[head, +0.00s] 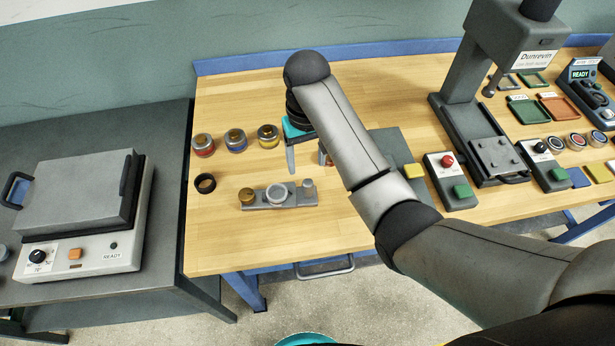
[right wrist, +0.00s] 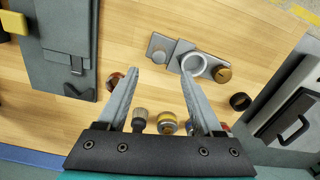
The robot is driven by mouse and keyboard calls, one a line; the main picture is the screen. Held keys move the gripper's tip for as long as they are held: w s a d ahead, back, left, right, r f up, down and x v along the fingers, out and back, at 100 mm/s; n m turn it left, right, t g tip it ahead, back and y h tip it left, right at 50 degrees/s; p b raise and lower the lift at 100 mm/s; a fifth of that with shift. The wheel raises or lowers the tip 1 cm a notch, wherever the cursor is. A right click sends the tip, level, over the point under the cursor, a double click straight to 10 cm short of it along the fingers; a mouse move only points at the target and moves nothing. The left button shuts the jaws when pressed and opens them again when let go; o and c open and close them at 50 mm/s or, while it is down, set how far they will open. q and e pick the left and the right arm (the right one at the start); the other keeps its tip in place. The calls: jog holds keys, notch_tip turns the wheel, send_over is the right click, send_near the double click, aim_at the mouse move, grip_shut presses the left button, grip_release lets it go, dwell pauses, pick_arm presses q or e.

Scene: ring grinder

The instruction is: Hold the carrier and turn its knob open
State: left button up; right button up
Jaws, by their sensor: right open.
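The carrier is a grey plate (head: 260,206) lying on the wooden bench, with a pale ring in its middle. A round brass knob (head: 247,195) sits at its left end and a grey cylindrical piece (head: 308,186) at its right end. In the right wrist view the carrier (right wrist: 180,48) lies beyond the fingertips, with the brass knob (right wrist: 222,74) at its right end. My right gripper (head: 306,165) is open and empty, above the bench behind the carrier and apart from it. My forearm partly hides its fingers in the head view. My left gripper is not in view.
Several capped jars (head: 236,140) stand behind the carrier, and a dark ring (head: 205,183) lies left of it. A grey press (head: 480,130) and button boxes (head: 452,180) stand to the right. A heater-like machine (head: 80,215) is on the left table. Bench in front of the carrier is clear.

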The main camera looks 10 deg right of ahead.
aim_at(307, 181)
notch_tip(307, 181, down, 8)
jog(key=shift+f, duration=0.15)
jog(key=shift+c, duration=0.3)
grip_shut()
dwell(0.4)
dwell(0.9)
